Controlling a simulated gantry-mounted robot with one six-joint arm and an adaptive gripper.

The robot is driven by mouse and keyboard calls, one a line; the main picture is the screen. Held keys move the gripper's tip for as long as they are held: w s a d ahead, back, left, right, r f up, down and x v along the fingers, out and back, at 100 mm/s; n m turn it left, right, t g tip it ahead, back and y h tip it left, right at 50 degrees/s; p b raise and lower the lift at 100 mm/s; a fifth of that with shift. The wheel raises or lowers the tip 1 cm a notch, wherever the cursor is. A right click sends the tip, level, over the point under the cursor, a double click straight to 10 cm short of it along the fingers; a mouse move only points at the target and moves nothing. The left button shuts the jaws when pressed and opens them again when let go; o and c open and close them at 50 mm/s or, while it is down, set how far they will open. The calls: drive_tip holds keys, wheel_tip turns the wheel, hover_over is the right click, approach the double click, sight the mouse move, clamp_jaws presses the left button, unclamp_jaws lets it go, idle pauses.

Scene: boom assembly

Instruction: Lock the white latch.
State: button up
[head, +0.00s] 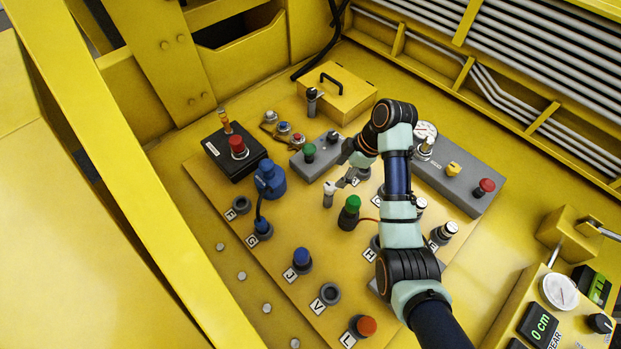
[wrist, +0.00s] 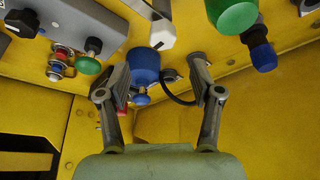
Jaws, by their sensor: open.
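The white latch (head: 329,188) stands on the yellow panel as a small white-topped lever, just left of my gripper (head: 346,178) in the head view. In the wrist view the white latch (wrist: 162,32) is a white block on a grey shaft near the top centre. It lies beyond the fingertips of my gripper (wrist: 159,72), slightly right of their midline. The two fingers are spread apart with nothing held between them. They look apart from the latch. The exact gap is hard to judge.
A green-topped knob (head: 352,204) stands close to the latch on its right. A blue plug (head: 268,178) with a cable is to the left. A grey box with a green button (head: 309,150) sits behind. Bare panel lies in front of the latch.

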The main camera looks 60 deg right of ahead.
sight(331, 186)
drive_tip(key=x, duration=0.5)
drive_tip(key=s+x, duration=0.1)
drive_tip(key=x, duration=0.1)
drive_tip(key=shift+w+a+f, duration=0.1)
drive_tip(key=shift+w+f, duration=0.05)
drive_tip(key=shift+f, duration=0.3)
drive_tip(key=shift+c, duration=0.2)
drive_tip(key=c, duration=1.1)
